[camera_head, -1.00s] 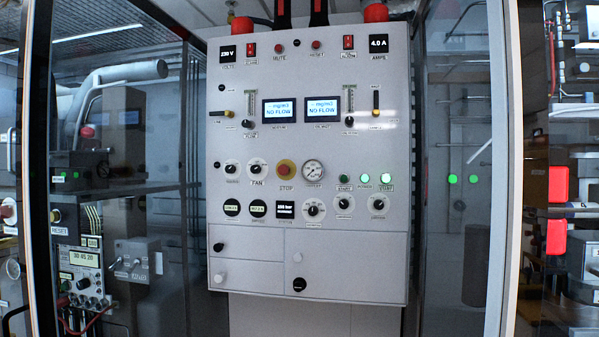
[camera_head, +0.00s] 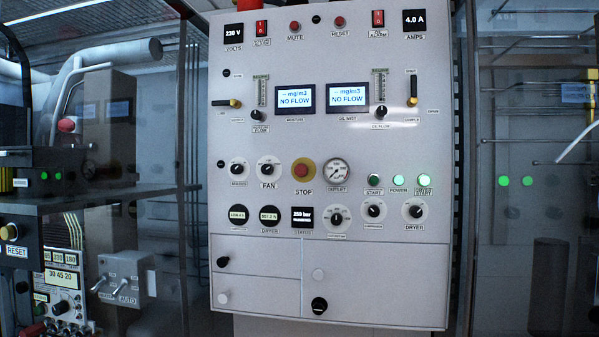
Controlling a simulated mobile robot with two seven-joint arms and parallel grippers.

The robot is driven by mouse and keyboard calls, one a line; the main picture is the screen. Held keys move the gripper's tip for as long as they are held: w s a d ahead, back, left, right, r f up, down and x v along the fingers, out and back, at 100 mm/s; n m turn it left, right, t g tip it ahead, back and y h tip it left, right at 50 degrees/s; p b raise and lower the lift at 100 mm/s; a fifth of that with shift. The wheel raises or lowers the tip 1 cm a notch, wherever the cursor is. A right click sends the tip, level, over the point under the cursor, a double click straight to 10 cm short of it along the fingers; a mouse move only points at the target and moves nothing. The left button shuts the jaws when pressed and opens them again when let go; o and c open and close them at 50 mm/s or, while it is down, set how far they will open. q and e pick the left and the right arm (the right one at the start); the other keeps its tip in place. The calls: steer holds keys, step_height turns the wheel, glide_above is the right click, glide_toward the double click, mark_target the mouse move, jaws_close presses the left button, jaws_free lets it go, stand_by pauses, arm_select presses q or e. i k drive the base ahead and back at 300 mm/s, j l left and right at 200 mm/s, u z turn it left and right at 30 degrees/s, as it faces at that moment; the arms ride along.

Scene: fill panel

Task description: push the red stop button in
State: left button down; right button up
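The red stop button (camera_head: 302,170) sits on a yellow round collar near the middle of the white fill panel (camera_head: 300,130). The word STOP is printed below it. The panel faces me upright and fills the centre of the view. The button appears to stand out from its collar, but how far I cannot tell. Neither of my grippers is in the view, and nothing covers the button.
The FAN knob (camera_head: 267,169) is left of the button and the outlet gauge (camera_head: 335,172) right of it. Dark shelves with instruments (camera_head: 62,285) stand at the left; glass panes flank the panel.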

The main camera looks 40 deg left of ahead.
mark_target(301, 170)
steer(key=i+j, duration=0.15)
steer(key=j, duration=0.25)
steer(key=i+j, duration=0.1)
steer(key=j, duration=0.25)
steer(key=i+j, duration=0.15)
steer(key=j, duration=0.25)
steer(key=z, duration=0.05)
